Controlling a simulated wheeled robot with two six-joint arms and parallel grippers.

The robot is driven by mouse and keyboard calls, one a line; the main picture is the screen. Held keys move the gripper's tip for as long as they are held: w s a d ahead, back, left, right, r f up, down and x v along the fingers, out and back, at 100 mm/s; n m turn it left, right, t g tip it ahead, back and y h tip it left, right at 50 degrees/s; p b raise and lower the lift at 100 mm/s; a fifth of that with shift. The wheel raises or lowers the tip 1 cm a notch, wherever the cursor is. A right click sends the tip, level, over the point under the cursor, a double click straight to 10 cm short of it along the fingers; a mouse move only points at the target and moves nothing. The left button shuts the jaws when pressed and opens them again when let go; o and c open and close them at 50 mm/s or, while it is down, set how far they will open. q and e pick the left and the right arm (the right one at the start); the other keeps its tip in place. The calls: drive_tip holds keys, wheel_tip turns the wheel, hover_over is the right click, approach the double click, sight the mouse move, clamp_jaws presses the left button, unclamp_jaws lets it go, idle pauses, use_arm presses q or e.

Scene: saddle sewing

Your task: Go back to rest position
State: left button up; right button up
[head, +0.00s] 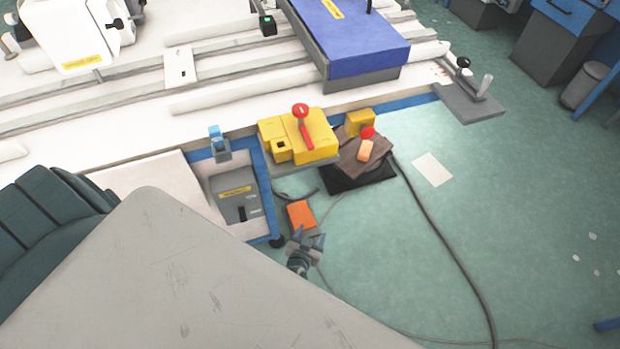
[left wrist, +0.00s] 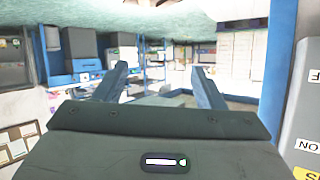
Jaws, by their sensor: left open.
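My left gripper (head: 306,242) shows in the head view just past the edge of a large grey surface, above the green floor. Its two fingers are spread and nothing is between them. In the left wrist view the same gripper (left wrist: 162,80) has its two blue-grey fingers apart, with only the far room behind the gap. My right gripper is in neither view.
A white sewing table (head: 130,125) spans the top left. A yellow box with a red lever (head: 300,135) sits at its edge. An orange block (head: 301,215) and a grey box (head: 236,197) are close to my left gripper. A dark cable (head: 440,235) crosses the open floor at right.

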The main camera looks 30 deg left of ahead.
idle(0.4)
use_arm(q)
drive_tip(key=s+a+f+m+g+h, duration=0.15)
drive_tip(key=s+f+g, duration=0.35)
drive_tip(key=s+f, duration=0.85)
drive_tip(key=s+a+f+g, duration=0.2)
drive_tip(key=s+g, duration=0.1)
drive_tip(key=s, duration=0.9)
drive_tip(key=s+a+f+g, duration=0.3)
drive_tip(key=s, duration=0.9)
drive_tip(key=shift+s+g+h, duration=0.2)
drive_tip(key=shift+g+h, duration=0.15)
drive_tip(key=shift+g, duration=0.05)
drive_tip(key=shift+w, duration=0.1)
